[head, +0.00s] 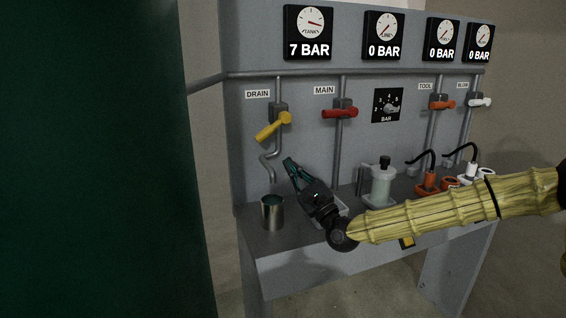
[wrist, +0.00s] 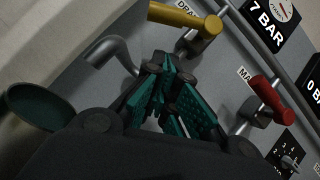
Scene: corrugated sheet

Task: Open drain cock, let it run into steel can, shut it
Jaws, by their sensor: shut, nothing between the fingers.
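The drain cock's yellow handle (head: 272,127) is on the pipe under the DRAIN label, slanting down to the left. It also shows at the top of the wrist view (wrist: 186,17). A bent grey spout (head: 268,170) runs down from it. The steel can (head: 272,213) stands upright on the bench below the spout; its inside is too dark to tell. In the wrist view a dark teal round shape (wrist: 38,108), likely the can's mouth, is at the left. My gripper (head: 289,163) is shut and empty, right of the spout and below the yellow handle, apart from it.
The red MAIN handle (head: 339,113) is right of the drain cock. The TANK gauge (head: 308,32) reads 7 BAR; the others read 0 BAR. A clear bottle (head: 381,183) and orange tool (head: 430,184) stand right. A dark green surface (head: 95,160) fills the left.

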